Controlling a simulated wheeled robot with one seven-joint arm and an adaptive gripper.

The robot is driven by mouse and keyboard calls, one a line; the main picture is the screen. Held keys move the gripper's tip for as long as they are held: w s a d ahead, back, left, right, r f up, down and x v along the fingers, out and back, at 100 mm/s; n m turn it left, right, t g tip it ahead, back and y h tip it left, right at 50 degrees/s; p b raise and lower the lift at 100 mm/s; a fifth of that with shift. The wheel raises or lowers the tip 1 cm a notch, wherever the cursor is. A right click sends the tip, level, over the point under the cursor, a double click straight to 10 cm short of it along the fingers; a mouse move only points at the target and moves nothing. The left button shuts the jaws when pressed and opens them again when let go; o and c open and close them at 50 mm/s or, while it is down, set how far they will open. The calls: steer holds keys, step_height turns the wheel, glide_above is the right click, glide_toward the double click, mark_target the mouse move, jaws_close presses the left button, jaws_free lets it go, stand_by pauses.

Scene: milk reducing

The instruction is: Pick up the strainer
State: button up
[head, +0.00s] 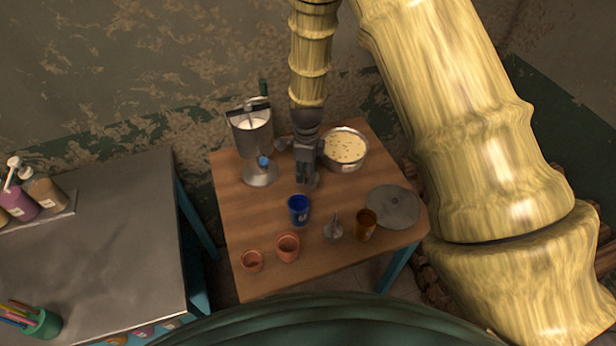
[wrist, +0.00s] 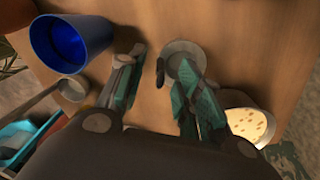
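My gripper (head: 308,182) points down over the middle of the table. In the wrist view its two teal-padded fingers (wrist: 160,85) are apart, with bare wood between them. A round grey metal dish-like thing (wrist: 183,52) shows just beyond the right finger, which partly covers it. A small metal piece with an upright stem (head: 334,228) stands between the blue cup and the brown cup. A small grey round thing (wrist: 72,88) shows below the blue cup in the wrist view. I cannot tell for certain which of these is the strainer.
The blue cup (head: 298,210) stands close to my gripper. The metal milk machine (head: 252,135) is left; the milk pot (head: 345,148) is right. Clay cups (head: 288,246), a brown cup (head: 365,225) and a flat lid (head: 392,207) occupy the front. A grey side table (head: 95,250) is at left.

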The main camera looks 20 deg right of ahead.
steer(key=shift+w+f, duration=0.25)
steer(key=shift+f, duration=0.25)
steer(key=shift+s+r, duration=0.2)
steer(key=shift+s, duration=0.1)
steer(key=shift+w+f, duration=0.15)
steer(key=c, duration=0.7)
jaws_close()
